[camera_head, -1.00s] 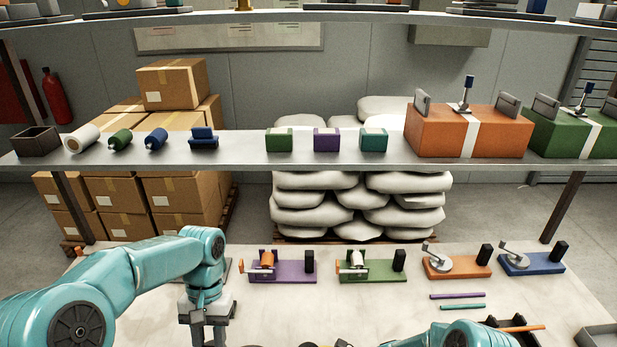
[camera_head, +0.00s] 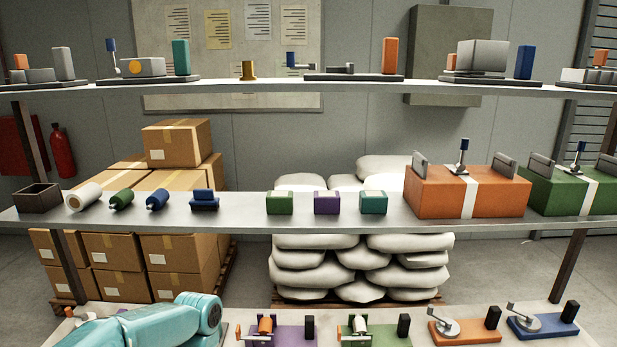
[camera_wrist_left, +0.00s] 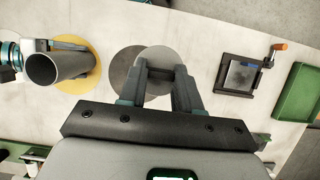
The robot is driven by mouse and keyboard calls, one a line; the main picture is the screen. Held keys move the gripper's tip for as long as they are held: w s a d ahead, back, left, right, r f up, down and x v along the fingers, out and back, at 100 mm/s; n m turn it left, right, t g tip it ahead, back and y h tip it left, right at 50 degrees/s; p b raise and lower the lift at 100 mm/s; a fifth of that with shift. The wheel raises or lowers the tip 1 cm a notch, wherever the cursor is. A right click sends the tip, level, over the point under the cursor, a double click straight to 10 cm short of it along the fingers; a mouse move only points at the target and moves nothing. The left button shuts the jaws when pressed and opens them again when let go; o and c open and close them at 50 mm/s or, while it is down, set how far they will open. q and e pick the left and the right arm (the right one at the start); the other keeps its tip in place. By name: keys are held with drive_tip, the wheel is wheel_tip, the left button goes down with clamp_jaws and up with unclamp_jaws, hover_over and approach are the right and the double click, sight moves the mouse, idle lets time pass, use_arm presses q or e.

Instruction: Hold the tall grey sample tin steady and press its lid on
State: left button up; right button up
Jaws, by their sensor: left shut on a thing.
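In the left wrist view the tall grey sample tin (camera_wrist_left: 60,69) is an open hollow cylinder, seen from above, standing over a yellow disc (camera_wrist_left: 82,46). My left gripper (camera_wrist_left: 158,68) is shut on a round light grey lid (camera_wrist_left: 162,54), to the right of the tin and apart from it. A darker grey disc (camera_wrist_left: 124,62) lies on the bench beneath, partly hidden. Part of my right gripper (camera_wrist_left: 38,46) shows beside the tin at the far left; its fingers are not clear. The head view shows neither gripper, tin nor lid.
Right of the lid are a dark square fixture (camera_wrist_left: 243,76) with an orange-handled crank and a green tray (camera_wrist_left: 299,93). In the head view, a shelf (camera_head: 240,215) with rollers and boxes crosses above the bench. Purple (camera_head: 283,336) and orange (camera_head: 478,334) fixtures stand at the bench's back.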

idle(0.8)
use_arm(q)
drive_tip(key=n, duration=0.1)
drive_tip(key=n+h, duration=0.1)
drive_tip(key=shift+w+d+f+n, duration=0.1)
drive_tip(key=shift+w+d+n, duration=0.15)
drive_tip(key=shift+w+n, duration=0.05)
drive_tip(key=w+d+n+t+h, duration=0.25)
drive_tip(key=d+n, duration=0.65)
drive_tip(key=d, duration=1)
drive_tip(key=shift+w+a+f, duration=0.1)
drive_tip(key=shift+a+f, duration=0.05)
drive_tip(key=shift+f, duration=1.05)
drive_tip(key=shift+a+f, duration=0.15)
drive_tip(key=shift+f, duration=1.05)
drive_tip(key=shift+f+g+h, duration=0.15)
drive_tip(key=shift+g+h, duration=0.1)
